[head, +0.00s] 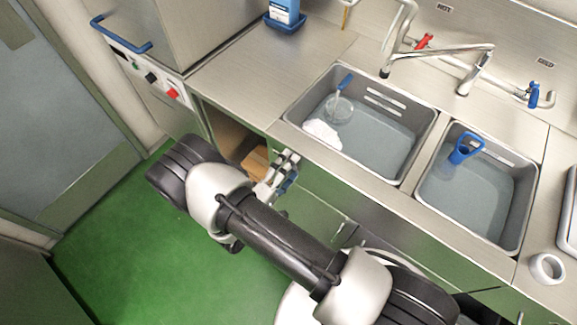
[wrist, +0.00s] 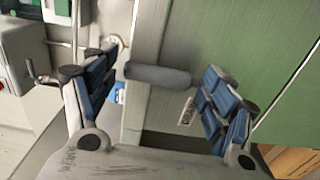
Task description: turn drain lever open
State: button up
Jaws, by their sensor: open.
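In the wrist view a dark grey cylindrical grip, which looks like the drain lever's handle (wrist: 158,77), lies crosswise between the fingers of my gripper (wrist: 160,82). The fingers are open, one near each end of the handle; I cannot tell whether either touches it. How the handle joins its valve is not clear. In the head view my gripper (head: 284,176) is low in front of the sink cabinet, beside an open bay. The lever cannot be made out in the head view.
Two sink basins (head: 420,140) with water are set in the steel counter (head: 250,85) above my gripper. A cardboard-coloured box (head: 256,162) sits in the open bay. A green cabinet panel (wrist: 245,50) is close on the right in the wrist view. Green floor (head: 150,260) is clear.

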jog(key=shift+a, duration=0.1)
jog(key=v, duration=1.2)
